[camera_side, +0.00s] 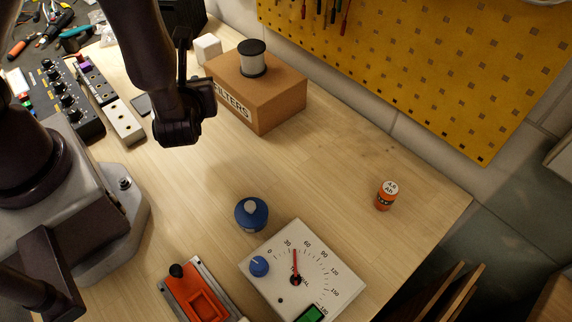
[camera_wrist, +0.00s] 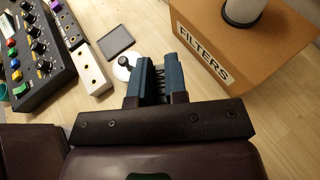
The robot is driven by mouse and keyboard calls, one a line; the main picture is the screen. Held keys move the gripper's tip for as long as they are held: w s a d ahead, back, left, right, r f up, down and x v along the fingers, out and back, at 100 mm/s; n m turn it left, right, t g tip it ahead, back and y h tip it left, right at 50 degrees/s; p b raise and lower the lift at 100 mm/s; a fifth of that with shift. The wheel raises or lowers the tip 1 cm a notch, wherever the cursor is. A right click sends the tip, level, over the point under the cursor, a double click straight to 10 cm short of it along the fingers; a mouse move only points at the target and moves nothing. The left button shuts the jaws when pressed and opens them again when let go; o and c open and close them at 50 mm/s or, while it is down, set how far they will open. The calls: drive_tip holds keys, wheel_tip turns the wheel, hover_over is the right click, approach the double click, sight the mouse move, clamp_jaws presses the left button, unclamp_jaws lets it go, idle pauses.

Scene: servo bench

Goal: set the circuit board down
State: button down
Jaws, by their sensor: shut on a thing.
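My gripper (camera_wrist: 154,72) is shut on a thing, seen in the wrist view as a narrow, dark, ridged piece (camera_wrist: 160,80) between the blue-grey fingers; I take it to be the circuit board. Most of it is hidden by the fingers. In the side view my dark wrist (camera_side: 183,120) hangs over the bench, left of the cardboard box, and hides the fingertips and the held piece. Whether the piece touches the bench cannot be told. An orange fixture (camera_side: 197,297) with a black knob and a rectangular recess lies at the bottom of the side view.
The FILTERS box (camera_side: 270,95) carries a spool (camera_side: 252,58). A white disc with a dark knob (camera_wrist: 124,62) lies near my fingers. Left stand a mixer (camera_wrist: 32,45) and a pale strip (camera_wrist: 92,72). A dial panel (camera_side: 320,265), blue round part (camera_side: 251,213) and orange jar (camera_side: 386,195) stand right; bench between is clear.

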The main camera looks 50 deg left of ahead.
drive_tip(key=s+d+m+t+h, duration=0.2)
drive_tip(key=s+d+m+t, duration=0.1)
drive_tip(key=d, duration=0.9)
hover_over(294, 169)
drive_tip(key=f, duration=0.8)
drive_tip(key=shift+s+a, duration=0.15)
drive_tip(key=shift+s, duration=0.25)
drive_tip(key=shift+w+f, duration=0.2)
drive_tip(key=shift+f, duration=0.05)
drive_tip(key=shift+w+f, duration=0.2)
drive_tip(key=shift+f, duration=1.55)
drive_tip(key=shift+f, duration=0.1)
drive_tip(key=c, duration=1.1)
unclamp_jaws()
drive_tip(key=shift+c, duration=0.2)
